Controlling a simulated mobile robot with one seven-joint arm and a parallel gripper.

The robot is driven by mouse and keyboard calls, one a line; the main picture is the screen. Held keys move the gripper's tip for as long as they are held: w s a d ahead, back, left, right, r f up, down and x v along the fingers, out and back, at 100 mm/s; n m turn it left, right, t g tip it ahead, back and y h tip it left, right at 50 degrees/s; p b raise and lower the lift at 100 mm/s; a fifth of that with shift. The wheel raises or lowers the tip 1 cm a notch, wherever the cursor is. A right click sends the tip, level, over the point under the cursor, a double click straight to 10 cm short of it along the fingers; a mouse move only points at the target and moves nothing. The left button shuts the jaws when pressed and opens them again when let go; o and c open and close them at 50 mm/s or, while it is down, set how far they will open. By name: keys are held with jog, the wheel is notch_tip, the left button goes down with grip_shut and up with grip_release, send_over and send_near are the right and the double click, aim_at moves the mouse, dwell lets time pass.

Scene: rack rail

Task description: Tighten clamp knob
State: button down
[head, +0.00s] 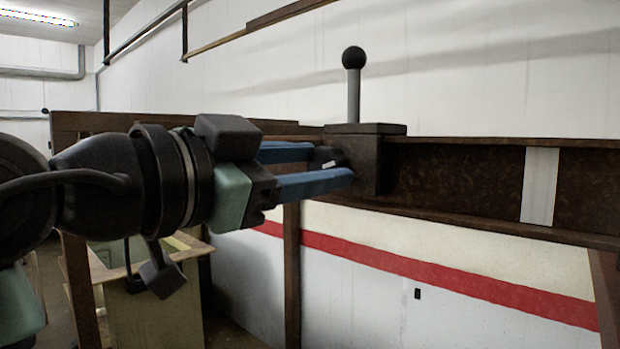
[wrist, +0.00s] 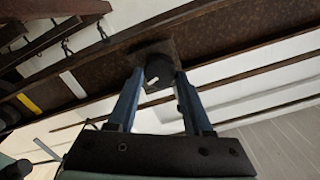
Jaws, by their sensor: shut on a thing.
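The clamp knob (head: 326,158) is a dark round knob with a small white mark, on the near face of a brown clamp block (head: 366,160) on the rail (head: 455,178). My gripper (head: 318,166) has blue fingers on either side of the knob and is shut on it. In the wrist view the knob (wrist: 158,76) sits between the two fingertips (wrist: 156,84), with its white mark facing the camera. The fingers partly hide the knob's sides. An upright grey lever with a black ball (head: 354,58) stands on top of the clamp block.
A white plate (head: 540,185) is on the rail to the right of the clamp. A brown post (head: 292,270) stands below the rail. A pale wooden crate (head: 150,300) stands at lower left. The space in front of the rail to the right is clear.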

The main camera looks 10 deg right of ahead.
dwell(0.4)
jog(key=shift+c, duration=1.5)
grip_release()
jog(key=b+v, duration=0.1)
jog(key=v, duration=1.2)
